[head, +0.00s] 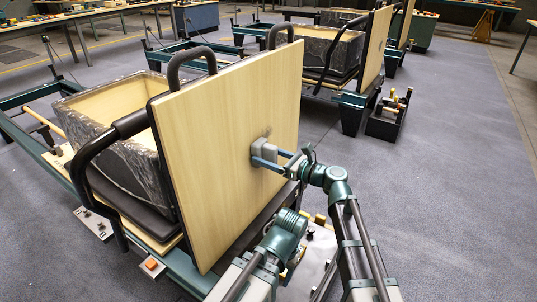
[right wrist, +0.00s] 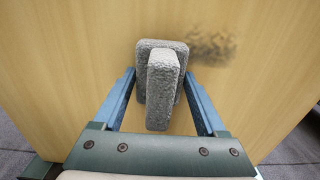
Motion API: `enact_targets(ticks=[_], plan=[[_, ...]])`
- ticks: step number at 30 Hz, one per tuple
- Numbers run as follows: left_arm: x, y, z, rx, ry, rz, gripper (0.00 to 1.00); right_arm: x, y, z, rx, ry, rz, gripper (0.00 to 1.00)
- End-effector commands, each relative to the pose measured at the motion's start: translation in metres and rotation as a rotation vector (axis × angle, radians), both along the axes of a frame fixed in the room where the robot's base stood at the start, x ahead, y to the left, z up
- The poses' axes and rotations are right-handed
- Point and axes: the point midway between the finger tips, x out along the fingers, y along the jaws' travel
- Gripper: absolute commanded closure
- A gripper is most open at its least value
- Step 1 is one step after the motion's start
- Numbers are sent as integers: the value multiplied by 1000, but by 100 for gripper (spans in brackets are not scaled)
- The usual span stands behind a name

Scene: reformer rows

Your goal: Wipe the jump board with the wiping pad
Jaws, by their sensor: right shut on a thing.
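The jump board (head: 225,150) is a pale wooden panel standing upright at the end of the nearest reformer. My right gripper (head: 262,155) is shut on the grey wiping pad (head: 263,150), at the right half of the board. The pad (right wrist: 160,85) looks to be against the board face, but I cannot be sure that it touches. A dark smudge (right wrist: 212,46) shows on the board up and right of the pad in the right wrist view. My left arm shows at the bottom of the head view, but its fingers are hidden or out of frame.
A box in clear wrap (head: 105,110) sits on the reformer carriage behind the board, with black curved bars around it. A small dark crate (head: 388,122) stands on the floor at right.

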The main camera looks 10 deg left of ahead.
Motion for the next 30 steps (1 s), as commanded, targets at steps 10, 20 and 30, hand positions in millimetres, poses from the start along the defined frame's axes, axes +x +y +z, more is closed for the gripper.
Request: enact_targets(ticks=[10, 20, 30], plan=[[0, 0, 0, 0, 0, 0, 40, -22, 9, 0, 0, 0, 5, 70], [0, 0, 1, 0, 0, 0, 40, -32, 14, 1, 0, 0, 2, 70], [0, 0, 22, 0, 0, 0, 40, -31, 13, 22, 1, 0, 1, 70]])
